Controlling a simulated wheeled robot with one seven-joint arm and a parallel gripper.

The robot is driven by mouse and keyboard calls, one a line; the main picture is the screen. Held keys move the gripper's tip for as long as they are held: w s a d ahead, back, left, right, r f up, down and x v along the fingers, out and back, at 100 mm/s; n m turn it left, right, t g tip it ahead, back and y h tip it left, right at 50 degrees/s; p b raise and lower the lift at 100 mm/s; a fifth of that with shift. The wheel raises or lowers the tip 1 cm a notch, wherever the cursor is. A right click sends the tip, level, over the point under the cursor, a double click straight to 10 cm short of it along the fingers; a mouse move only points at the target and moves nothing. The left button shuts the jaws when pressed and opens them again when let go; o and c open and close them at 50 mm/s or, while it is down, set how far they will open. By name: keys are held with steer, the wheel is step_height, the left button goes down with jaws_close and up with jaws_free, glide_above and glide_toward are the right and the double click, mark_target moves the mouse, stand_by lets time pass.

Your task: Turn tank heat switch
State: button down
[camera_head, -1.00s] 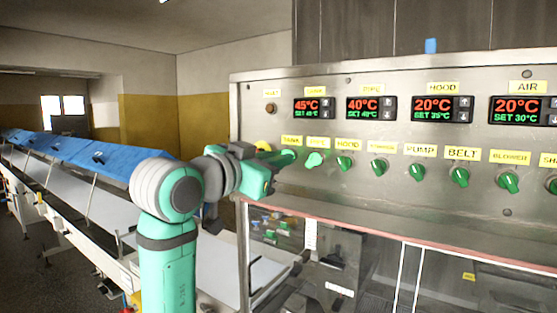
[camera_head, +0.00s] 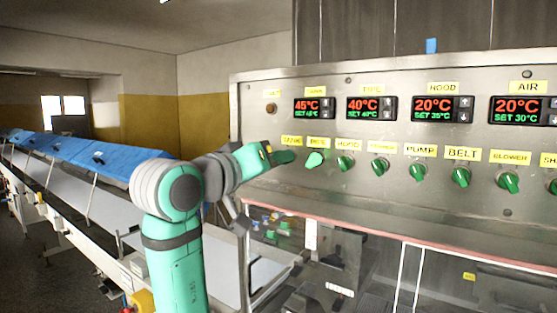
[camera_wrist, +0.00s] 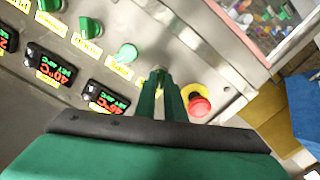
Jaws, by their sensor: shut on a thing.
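My gripper (camera_head: 284,157) is at the left end of the switch row on the steel control panel (camera_head: 255,115), just below the TANK label (camera_head: 291,141). Its fingers, also in the wrist view (camera_wrist: 159,78), are shut on the tank heat switch. The fingers hide nearly all of this switch, so its angle cannot be read. The tank display (camera_head: 313,109) above reads 45°C. The lit green PIPE switch (camera_head: 314,159) is close to the right of my fingertips; it also shows in the wrist view (camera_wrist: 127,52).
A red emergency button (camera_wrist: 199,104) on a yellow base sits close beside my fingers. More green switches, such as HOOD (camera_head: 345,163) and PUMP (camera_head: 417,172), continue to the right. A clear-sided enclosure lies below the panel. A conveyor with blue covers (camera_head: 90,158) runs at left.

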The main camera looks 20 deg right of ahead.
steer(key=shift+a+r+n, duration=0.15)
steer(key=shift+r+n, duration=0.05)
steer(key=shift+n, duration=0.1)
steer(key=c, duration=1.8)
jaws_free()
steer(key=shift+f, duration=0.1)
steer(key=shift+c, duration=0.2)
steer(key=v, duration=1)
steer(key=shift+s+a, duration=0.3)
